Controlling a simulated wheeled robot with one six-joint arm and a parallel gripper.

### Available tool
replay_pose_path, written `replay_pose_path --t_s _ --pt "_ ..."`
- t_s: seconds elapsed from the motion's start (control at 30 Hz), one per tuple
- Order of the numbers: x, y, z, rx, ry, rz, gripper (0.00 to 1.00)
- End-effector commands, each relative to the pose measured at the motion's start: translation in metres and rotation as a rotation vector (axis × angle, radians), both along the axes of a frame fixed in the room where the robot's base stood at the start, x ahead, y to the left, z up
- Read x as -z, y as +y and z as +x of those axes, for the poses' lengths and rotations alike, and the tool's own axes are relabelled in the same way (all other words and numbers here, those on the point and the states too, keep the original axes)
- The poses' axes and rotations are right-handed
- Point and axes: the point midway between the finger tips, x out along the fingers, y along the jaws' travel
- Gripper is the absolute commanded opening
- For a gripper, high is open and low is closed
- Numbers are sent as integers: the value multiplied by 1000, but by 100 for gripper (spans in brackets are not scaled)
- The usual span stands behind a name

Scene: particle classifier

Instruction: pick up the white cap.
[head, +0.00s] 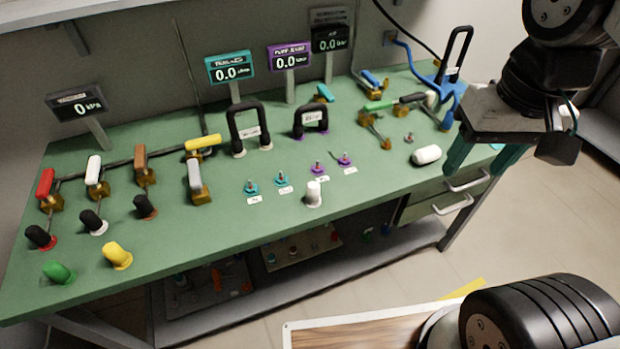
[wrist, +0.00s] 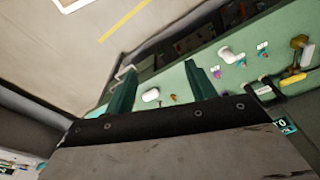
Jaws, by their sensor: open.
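A white cap (head: 426,155) lies on its side near the right end of the green bench. It also shows in the wrist view (wrist: 151,95), between the two fingers in the picture. A second white cap (head: 314,192) stands at the bench's front edge; it shows in the wrist view (wrist: 226,54) to the right of the fingers. My gripper (head: 474,170) is open, with its teal fingers pointing down to the right of the lying cap in the head view. The fingers (wrist: 160,68) hold nothing. Their height above the bench is hard to tell.
A blue stand (head: 447,90) and brass valves (head: 378,130) are behind the lying cap. Yellow (head: 117,256) and green (head: 58,272) caps are at the left. Drawers (head: 455,190) are below the right end.

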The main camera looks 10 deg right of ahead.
Motion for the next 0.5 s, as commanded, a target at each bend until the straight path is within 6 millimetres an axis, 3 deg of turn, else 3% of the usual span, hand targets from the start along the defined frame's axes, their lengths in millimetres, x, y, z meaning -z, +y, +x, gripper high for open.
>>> replay_pose_path --t_s 0.17,0.27,0.5 --pt "19 33 57 196 38 25 56" --pt "38 63 90 332 56 36 56" --pt "104 142 150 663 87 48 56"
